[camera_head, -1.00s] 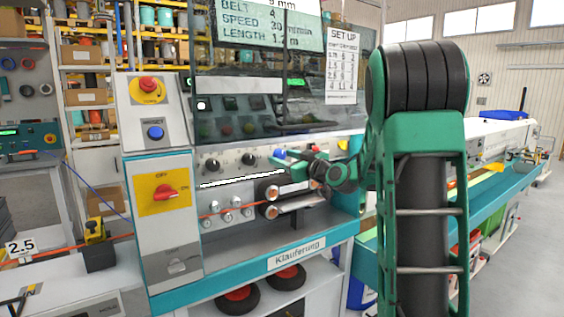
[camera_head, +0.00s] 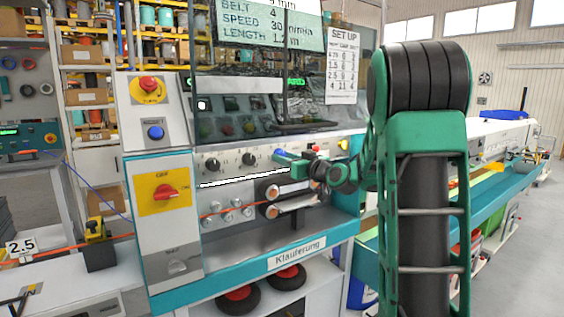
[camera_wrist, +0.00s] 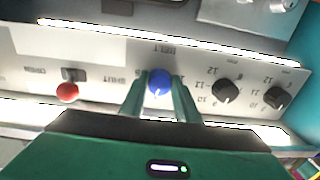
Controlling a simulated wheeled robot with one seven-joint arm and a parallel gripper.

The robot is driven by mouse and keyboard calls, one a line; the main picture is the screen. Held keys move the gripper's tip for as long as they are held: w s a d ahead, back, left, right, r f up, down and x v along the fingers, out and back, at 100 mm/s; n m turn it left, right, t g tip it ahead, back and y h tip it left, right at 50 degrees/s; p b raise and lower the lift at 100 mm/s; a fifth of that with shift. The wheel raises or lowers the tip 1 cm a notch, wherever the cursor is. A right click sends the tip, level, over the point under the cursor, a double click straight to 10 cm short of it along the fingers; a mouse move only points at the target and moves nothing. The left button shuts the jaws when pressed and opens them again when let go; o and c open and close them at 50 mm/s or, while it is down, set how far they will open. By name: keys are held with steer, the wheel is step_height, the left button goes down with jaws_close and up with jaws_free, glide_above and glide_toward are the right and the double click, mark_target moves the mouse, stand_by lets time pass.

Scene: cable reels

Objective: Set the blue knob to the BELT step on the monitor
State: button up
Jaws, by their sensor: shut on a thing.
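In the head view my gripper (camera_head: 290,161) reaches the panel from the right, and the knob is mostly hidden there. The monitor (camera_head: 268,24) reads BELT 4, SPEED 30 and a LENGTH value that is partly unclear. A SET UP sheet (camera_head: 341,75) with a table of numbers hangs to its right.
Two black knobs (camera_wrist: 226,91) sit beside the blue one. A red-knobbed OPEN/SHUT lever (camera_wrist: 67,91) is on its other side. Rollers (camera_head: 272,192) with a reddish cable lie below the panel. A control column (camera_head: 157,170) with red and blue buttons stands at left.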

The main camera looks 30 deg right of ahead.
steer(key=shift+a+m, duration=0.15)
steer(key=shift+m, duration=3.45)
steer(key=shift+f, duration=0.1)
steer(key=o, duration=1)
steer(key=shift+o, duration=0.2)
steer(key=s, duration=1)
steer(key=shift+s+d+f, duration=0.15)
steer(key=shift+s+d, duration=0.15)
steer(key=shift+s, duration=0.05)
